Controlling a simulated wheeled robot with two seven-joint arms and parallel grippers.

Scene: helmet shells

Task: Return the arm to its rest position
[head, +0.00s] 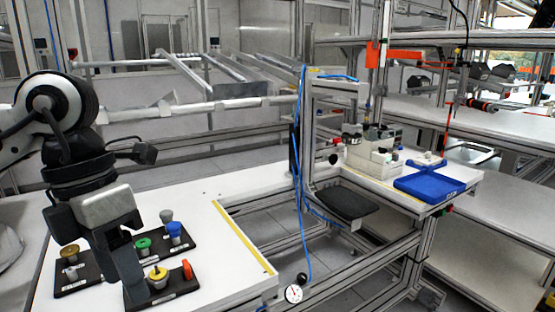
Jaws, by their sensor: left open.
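My left arm comes in from the left, and its left gripper (112,265) points down over the white table (225,275). The gripper is open, with nothing visible between its fingers. It hangs in front of black trays (75,286) and hides part of them. Whether the fingers touch a tray cannot be told from this view. My right arm and gripper are not in view.
The trays hold small coloured pieces: green (143,243), blue (175,231), yellow (158,276) and orange (187,268). A pale rounded object (8,245) sits at the left edge. A workstation with a blue tray (430,183) stands right. The table's right part is clear.

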